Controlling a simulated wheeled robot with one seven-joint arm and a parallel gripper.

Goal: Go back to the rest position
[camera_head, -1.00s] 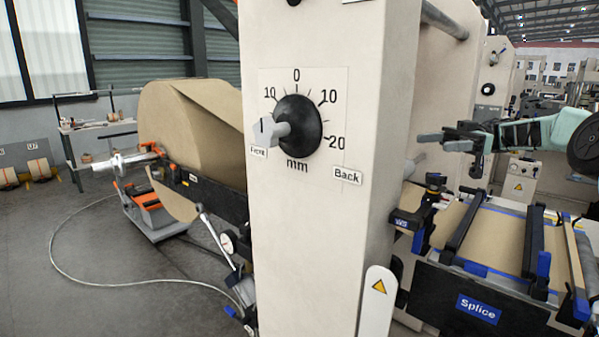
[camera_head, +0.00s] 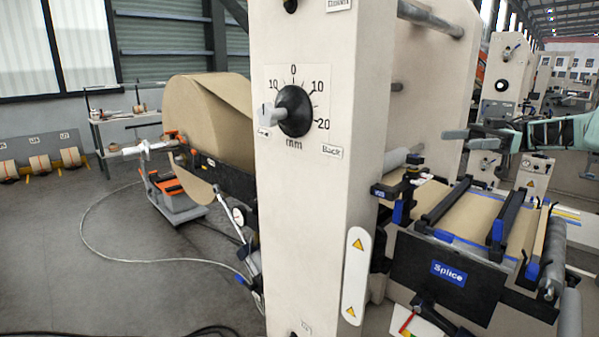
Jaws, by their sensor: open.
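My gripper (camera_head: 470,140) is at the right of the head view, held level above the splice table (camera_head: 470,213). Its two dark fingers point left and stand apart, with nothing seen between them. My pale green forearm reaches in from the right edge. The gripper is to the right of the cream machine column (camera_head: 330,210) and clear of it.
A big kraft roll (camera_head: 205,115) stands behind the column at left, with an orange and grey cart (camera_head: 175,200) beside it. A hose (camera_head: 120,260) loops over the floor. Several small rolls (camera_head: 40,163) lie by the wall. The left floor is mostly open.

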